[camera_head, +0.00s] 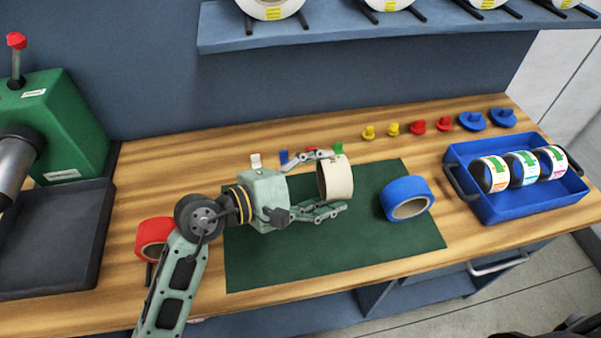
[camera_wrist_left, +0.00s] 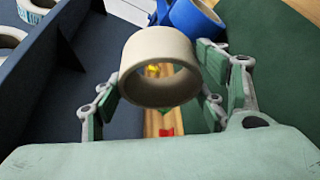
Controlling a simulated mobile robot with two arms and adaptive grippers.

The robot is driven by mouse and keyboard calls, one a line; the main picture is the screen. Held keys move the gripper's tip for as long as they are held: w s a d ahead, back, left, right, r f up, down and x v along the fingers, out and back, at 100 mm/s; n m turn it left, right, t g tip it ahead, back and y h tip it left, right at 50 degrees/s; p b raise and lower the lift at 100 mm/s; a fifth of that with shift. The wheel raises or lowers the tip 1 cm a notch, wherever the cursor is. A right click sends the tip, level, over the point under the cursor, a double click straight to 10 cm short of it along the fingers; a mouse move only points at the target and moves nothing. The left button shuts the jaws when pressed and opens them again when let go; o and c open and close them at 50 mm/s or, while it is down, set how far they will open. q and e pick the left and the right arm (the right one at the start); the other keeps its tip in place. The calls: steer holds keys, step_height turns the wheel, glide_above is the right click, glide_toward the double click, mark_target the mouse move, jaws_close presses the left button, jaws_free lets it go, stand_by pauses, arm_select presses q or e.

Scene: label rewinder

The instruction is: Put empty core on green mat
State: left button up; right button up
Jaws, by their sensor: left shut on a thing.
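The empty core (camera_head: 338,178), a plain cream-beige ring, is held between the fingers of my left gripper (camera_head: 333,183). It is over the back part of the green mat (camera_head: 300,262) in the head view, and appears to be above it; the exact gap cannot be told. In the left wrist view the core (camera_wrist_left: 160,52) shows its open hole, with the fingers on both sides. My right gripper is not in view.
A blue tape roll (camera_head: 407,198) lies on the mat's right part. A red roll (camera_head: 153,238) is left of the mat, partly behind my arm. A blue tray (camera_head: 512,207) with label rolls stands right. Small coloured knobs line the back. A green machine (camera_head: 55,120) stands left.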

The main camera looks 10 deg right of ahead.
mark_target(322, 194)
arm_select(q)
steer(key=shift+f+b, duration=1.85)
steer(key=shift+f, duration=0.7)
step_height(322, 194, down, 3)
steer(key=shift+f+b, duration=0.1)
steer(key=shift+b, duration=1.05)
steer(key=shift+s+a+f+b, duration=0.15)
steer(key=shift+f+b, duration=0.45)
steer(key=shift+f, duration=0.05)
steer(key=shift+c, duration=0.5)
steer(key=shift+s+f, duration=0.1)
steer(key=shift+f, duration=0.2)
steer(key=shift+c, duration=1.2)
steer(key=o, duration=1.6)
steer(key=shift+c, duration=0.2)
steer(key=shift+a, duration=0.35)
steer(key=v, duration=0.3)
steer(key=r+v, duration=0.1)
steer(key=v, duration=0.6)
steer(key=shift+s+r, duration=0.1)
steer(key=shift+r, duration=0.1)
steer(key=shift+s+a+r, duration=0.15)
steer(key=shift+a+r, duration=0.1)
steer(key=shift+a, duration=0.1)
